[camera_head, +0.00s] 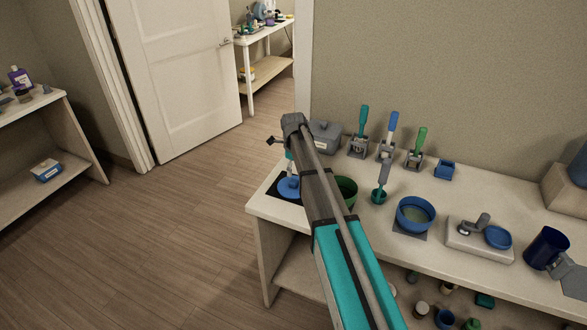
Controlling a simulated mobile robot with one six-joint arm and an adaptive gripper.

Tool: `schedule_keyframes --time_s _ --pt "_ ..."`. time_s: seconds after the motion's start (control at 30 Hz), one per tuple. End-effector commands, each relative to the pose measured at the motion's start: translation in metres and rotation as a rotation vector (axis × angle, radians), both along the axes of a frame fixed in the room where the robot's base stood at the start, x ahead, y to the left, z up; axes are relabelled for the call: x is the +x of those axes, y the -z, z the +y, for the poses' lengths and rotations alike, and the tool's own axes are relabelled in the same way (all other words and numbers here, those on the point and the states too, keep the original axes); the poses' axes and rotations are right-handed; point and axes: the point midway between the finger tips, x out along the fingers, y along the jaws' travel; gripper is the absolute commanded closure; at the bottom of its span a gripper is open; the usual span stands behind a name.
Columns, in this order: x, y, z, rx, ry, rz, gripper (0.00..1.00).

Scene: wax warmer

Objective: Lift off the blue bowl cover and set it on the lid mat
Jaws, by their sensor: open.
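The blue bowl cover (289,188) is a round blue lid with a small knob on top. It lies on the dark lid mat (284,199) at the left end of the table. My gripper (290,168) is open and points down just above the cover's knob. It is small and partly hidden by my arm, so I cannot tell whether its fingers touch the knob.
A green bowl (347,188) stands behind my forearm. A grey lidded box (324,137) and several upright tools in holders line the wall side. A small scale-like device (480,241) and a dark blue mug (547,247) are at right. Floor left of the table is clear.

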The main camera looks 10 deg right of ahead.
Motion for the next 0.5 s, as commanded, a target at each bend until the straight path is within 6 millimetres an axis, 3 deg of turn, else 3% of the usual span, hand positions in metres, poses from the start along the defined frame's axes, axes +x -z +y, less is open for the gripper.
schedule_keyframes --time_s 0.5 --pt "0.0 -0.015 0.0 0.0 0.0 0.0 0.16"
